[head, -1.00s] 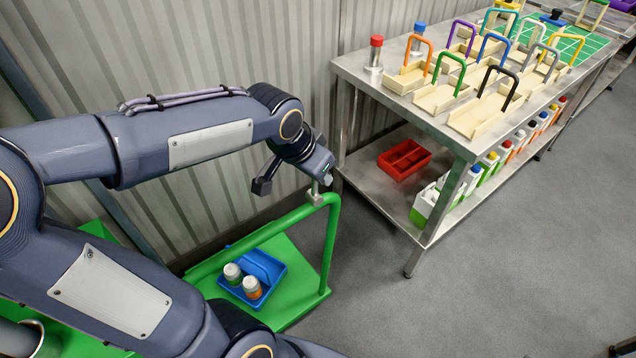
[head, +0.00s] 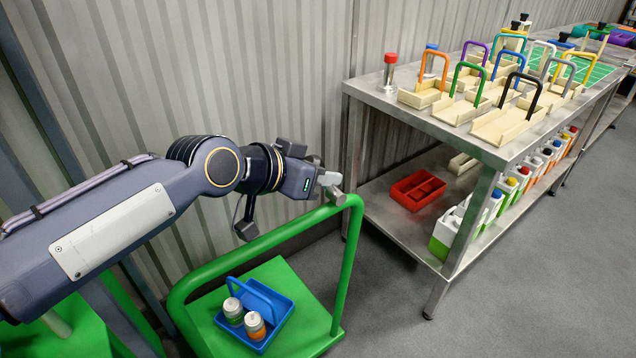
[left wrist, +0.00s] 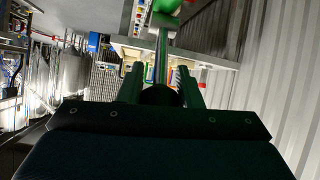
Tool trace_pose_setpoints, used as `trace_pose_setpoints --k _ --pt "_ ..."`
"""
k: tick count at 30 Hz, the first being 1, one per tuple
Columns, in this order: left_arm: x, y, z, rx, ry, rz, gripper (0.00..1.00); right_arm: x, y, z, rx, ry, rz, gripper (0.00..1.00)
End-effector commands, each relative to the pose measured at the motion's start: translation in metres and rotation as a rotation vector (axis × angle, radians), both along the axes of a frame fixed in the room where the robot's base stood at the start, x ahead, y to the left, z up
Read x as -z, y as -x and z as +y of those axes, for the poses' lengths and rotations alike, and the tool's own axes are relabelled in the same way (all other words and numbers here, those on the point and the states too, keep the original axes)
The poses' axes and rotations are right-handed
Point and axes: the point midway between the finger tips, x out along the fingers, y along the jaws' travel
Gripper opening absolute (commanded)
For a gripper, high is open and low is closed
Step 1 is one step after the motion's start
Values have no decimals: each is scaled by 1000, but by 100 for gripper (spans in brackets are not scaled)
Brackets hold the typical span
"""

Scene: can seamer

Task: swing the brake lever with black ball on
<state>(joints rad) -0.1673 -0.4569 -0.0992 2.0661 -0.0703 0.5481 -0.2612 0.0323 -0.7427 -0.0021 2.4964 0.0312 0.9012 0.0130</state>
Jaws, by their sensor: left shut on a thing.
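My left gripper (head: 331,185) is at the right-hand top corner of the green cart's handle (head: 262,246). In the left wrist view its two fingers (left wrist: 161,84) stand on either side of a dark round ball (left wrist: 161,96), and they are shut on it. The ball appears to be the black ball of the brake lever. A green rail runs away beyond it. The rest of the lever cannot be made out. In the head view the gripper hides the ball. My right gripper is in neither view.
A blue caddy (head: 285,299) with two capped bottles stands on the cart's green deck (head: 208,318). A steel table (head: 420,122) with wooden holders is at the right, a red tray (head: 418,190) on its lower shelf. A corrugated wall is close behind. Grey floor (head: 520,290) is clear at right.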

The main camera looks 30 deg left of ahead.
Motion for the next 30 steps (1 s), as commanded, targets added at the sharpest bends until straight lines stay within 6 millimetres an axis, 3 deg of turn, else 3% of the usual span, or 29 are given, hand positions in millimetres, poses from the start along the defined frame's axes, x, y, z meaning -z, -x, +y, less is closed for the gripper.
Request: trace_pose_setpoints --k 12,13,17,26,30 --pt "0 0 0 -1 4 -5 0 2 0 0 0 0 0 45" --pt "0 0 0 -1 4 -5 36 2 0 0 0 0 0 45" --pt "1 0 0 -1 4 -4 53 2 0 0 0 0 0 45" --pt "-1 1 0 -1 3 -4 54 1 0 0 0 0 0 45" --pt "-9 12 4 -2 4 -8 54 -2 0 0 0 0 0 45"
